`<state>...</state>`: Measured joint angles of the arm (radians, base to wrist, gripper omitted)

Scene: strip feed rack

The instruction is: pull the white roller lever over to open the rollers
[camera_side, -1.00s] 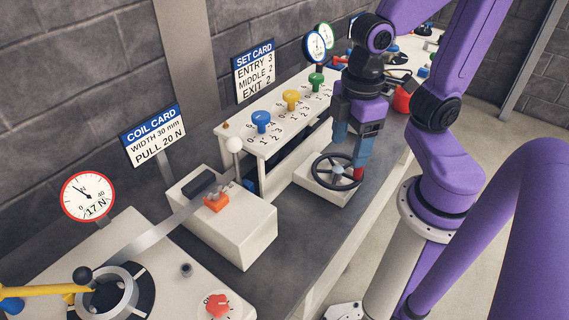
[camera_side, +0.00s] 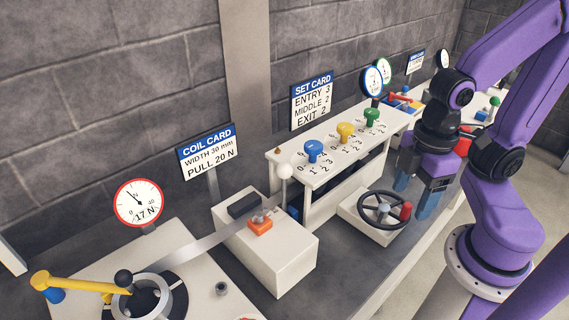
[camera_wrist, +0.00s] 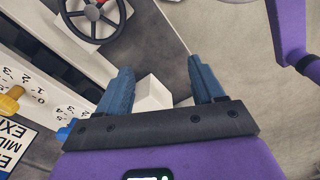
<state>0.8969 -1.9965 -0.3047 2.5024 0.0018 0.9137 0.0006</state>
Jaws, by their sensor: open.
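The white roller lever shows as a white ball (camera_side: 284,171) on a thin stem, upright at the left front corner of the knob rack in the side view. I cannot make it out in the wrist view. My gripper (camera_side: 413,196) is open and empty, to the right of the lever and well apart from it. It hangs just right of the black handwheel (camera_side: 365,203). In the wrist view, my gripper (camera_wrist: 160,78) has its two blue fingers spread, with a pale block (camera_wrist: 152,94) seen beyond them. The rollers themselves are hidden.
The handwheel with its red handle (camera_side: 405,211) stands between my gripper and the lever. The rack (camera_side: 318,207) carries blue, yellow and green knobs. A white box (camera_side: 277,260) with an orange clamp (camera_side: 260,224) and a metal strip stands left. The gauge (camera_side: 138,203) reads 17 N.

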